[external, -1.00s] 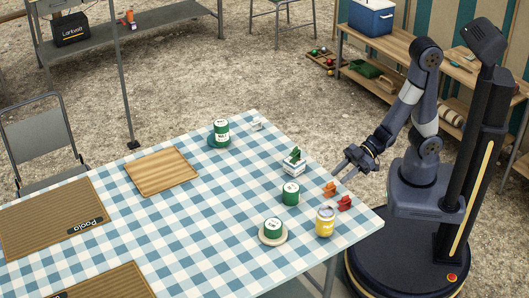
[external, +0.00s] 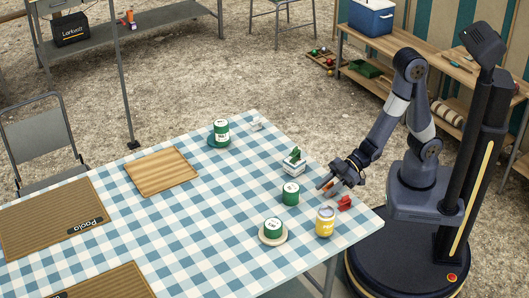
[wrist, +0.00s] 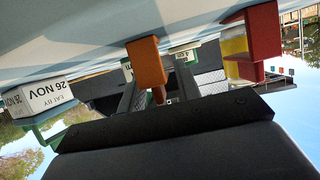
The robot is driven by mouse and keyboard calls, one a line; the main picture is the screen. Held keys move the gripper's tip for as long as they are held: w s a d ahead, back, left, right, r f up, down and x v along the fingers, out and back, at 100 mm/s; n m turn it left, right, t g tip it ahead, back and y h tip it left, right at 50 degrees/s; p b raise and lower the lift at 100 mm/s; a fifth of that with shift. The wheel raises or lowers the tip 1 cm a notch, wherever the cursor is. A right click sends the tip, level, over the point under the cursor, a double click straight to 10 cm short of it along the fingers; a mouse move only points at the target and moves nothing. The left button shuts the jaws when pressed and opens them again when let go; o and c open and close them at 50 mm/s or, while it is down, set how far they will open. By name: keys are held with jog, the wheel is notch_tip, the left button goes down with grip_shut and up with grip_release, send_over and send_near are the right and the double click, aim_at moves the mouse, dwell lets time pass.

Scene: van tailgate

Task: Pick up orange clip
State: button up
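The orange clip (external: 329,186) stands on the checked tablecloth near the table's right edge, partly hidden by my gripper (external: 326,190). In the wrist view the orange clip (wrist: 148,62) shows upside down between the two fingers of my gripper (wrist: 157,76). The fingers are apart, one on each side of it, with a visible gap at least on the right side. A red clip (external: 344,203) lies close by, nearer the table corner. It also shows at upper right in the wrist view (wrist: 262,35).
A green can (external: 290,194) and a yellow can (external: 325,223) stand close to my gripper. A white box (external: 293,166) with a green clip stands behind. Another green can (external: 273,228) sits on a saucer. A wooden board (external: 160,171) lies farther left; cloth between is clear.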

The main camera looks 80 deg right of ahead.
grip_shut()
